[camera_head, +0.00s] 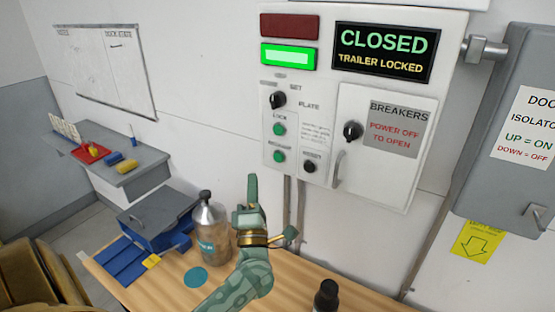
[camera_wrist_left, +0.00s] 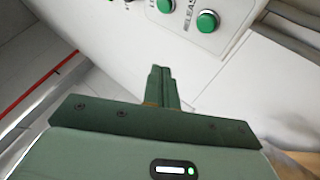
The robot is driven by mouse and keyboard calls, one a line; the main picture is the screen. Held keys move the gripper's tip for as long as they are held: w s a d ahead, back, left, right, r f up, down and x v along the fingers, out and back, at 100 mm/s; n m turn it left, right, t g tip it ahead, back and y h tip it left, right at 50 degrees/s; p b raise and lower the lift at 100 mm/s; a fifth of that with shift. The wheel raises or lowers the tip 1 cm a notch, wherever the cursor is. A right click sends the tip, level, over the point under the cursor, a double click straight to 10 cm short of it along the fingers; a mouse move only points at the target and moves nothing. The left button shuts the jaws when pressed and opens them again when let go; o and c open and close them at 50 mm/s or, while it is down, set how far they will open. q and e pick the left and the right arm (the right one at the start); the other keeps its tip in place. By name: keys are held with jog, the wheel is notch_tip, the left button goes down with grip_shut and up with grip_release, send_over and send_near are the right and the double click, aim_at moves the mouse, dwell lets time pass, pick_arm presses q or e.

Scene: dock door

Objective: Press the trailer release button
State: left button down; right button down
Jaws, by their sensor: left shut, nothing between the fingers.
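The control panel (camera_head: 300,180) hangs on the white wall in the head view. Its lower green button is the release button (camera_head: 278,156), below the green lock button (camera_head: 279,130). The release button also shows in the left wrist view (camera_wrist_left: 207,21), with its label beside it. My left gripper (camera_head: 252,180) is shut and empty, fingers pointing up, in front of the wall and below left of the release button. The fingertips (camera_wrist_left: 161,72) look apart from the button. My right gripper is not in view.
The display (camera_head: 384,52) reads CLOSED, TRAILER LOCKED, and a green lamp (camera_head: 288,56) is lit. A breaker door (camera_head: 386,145) and a reset knob (camera_head: 310,167) are to the right.

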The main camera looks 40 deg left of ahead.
pick_arm(q)
jog(key=b, duration=0.3)
send_near(278, 158)
jog(key=w+a+r, duration=0.2)
jog(key=a+r, duration=0.2)
jog(key=shift+w+a+r, duration=0.1)
jog(key=shift+w+a, duration=0.05)
jog(key=shift+a, duration=0.05)
dwell(1.1)
jog(key=shift+w, duration=0.1)
dwell(0.4)
jog(key=shift+w, duration=0.3)
jog(key=shift+w+a, duration=0.1)
jog(key=shift+w, duration=0.3)
dwell(0.5)
jog(key=shift+s, duration=0.15)
jog(key=shift+s+p, duration=0.45)
jog(key=shift+s, duration=0.25)
